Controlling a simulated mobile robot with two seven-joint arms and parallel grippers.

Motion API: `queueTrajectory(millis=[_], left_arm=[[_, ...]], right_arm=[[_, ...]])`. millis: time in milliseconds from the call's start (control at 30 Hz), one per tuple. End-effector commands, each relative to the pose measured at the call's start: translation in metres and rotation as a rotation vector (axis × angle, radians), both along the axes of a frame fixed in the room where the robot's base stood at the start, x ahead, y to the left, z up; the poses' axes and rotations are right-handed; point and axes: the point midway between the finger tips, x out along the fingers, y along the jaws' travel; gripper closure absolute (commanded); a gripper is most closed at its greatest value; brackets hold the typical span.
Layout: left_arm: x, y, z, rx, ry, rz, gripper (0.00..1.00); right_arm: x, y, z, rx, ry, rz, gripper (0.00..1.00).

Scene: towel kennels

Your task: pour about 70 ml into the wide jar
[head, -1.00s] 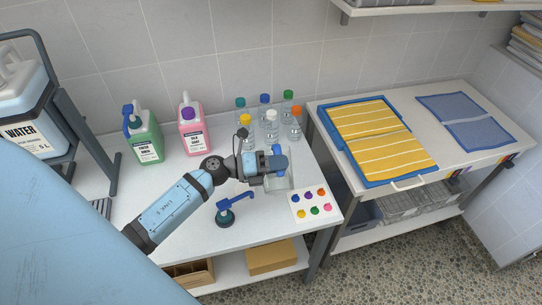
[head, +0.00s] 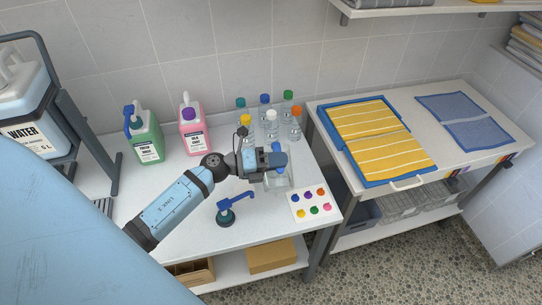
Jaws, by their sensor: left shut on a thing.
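My left gripper (head: 274,160) reaches over the right part of the white table. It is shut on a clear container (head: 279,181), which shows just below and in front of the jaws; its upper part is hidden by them. I cannot tell whether this is the wide jar, how much liquid is in it, or whether it touches the table. No stream of liquid is visible. My right gripper is not in view.
Several capped clear bottles (head: 271,124) stand behind the gripper. A green jug (head: 148,145), a pink jug (head: 194,138) and a water canister (head: 25,115) stand left. A blue-spouted pump (head: 227,217) and a card with coloured dots (head: 311,203) are in front.

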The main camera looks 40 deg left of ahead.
Motion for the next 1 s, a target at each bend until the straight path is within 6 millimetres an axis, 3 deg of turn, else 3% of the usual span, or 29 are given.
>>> queueTrajectory(millis=[300,500,633,767,1000], left_arm=[[0.001,0.0,-0.001,-0.006,0.005,0.0,1.0],[-0.019,-0.018,-0.05,0.183,-0.195,-0.006,1.0],[-0.026,-0.024,-0.062,0.285,-0.303,-0.007,1.0],[-0.026,-0.025,-0.056,0.303,-0.324,-0.006,1.0],[-0.03,-0.028,-0.067,0.344,-0.37,-0.006,1.0]], right_arm=[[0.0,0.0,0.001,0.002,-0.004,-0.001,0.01],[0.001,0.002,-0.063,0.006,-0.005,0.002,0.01],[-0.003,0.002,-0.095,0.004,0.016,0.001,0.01],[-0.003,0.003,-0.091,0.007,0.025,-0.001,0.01],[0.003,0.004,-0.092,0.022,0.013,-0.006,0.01]])
